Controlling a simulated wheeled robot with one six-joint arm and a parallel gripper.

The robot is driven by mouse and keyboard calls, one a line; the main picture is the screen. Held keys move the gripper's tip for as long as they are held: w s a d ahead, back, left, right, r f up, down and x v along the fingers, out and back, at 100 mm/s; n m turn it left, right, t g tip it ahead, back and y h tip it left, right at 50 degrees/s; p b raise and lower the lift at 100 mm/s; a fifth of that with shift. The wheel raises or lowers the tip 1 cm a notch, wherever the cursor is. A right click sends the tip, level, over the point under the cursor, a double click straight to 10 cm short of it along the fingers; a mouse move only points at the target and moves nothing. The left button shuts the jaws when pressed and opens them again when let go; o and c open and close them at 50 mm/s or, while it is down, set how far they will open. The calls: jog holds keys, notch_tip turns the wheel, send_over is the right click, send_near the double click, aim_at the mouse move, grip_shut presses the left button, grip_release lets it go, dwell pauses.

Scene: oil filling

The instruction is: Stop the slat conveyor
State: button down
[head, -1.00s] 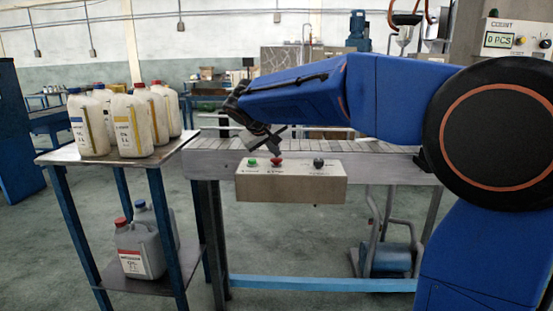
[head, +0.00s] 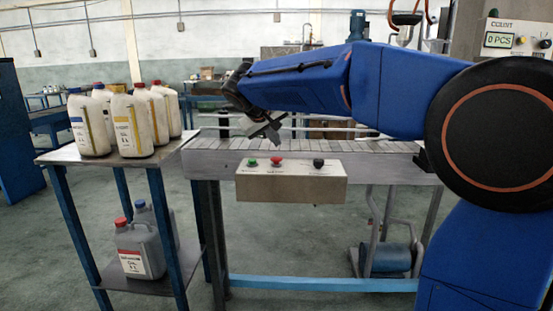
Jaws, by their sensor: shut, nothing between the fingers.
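The slat conveyor (head: 350,147) runs across the middle of the head view, with a grey side rail. A beige control box (head: 292,186) is fixed on its front side. On the box's top are a green button (head: 252,162), a red button (head: 277,159) and a black knob (head: 318,163). My gripper (head: 276,144) is shut and empty, pointing down just above and behind the red button, apart from it as far as I can tell. Whether the slats are moving cannot be told.
A table (head: 60,157) on the left holds several cream oil bottles (head: 132,124); grey jugs (head: 138,250) stand on its lower shelf. A counter display (head: 498,40) at the upper right reads 0 PCS. The floor in front of the conveyor is clear.

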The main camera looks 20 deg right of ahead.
jog(key=shift+r, duration=1.5)
dwell(1.1)
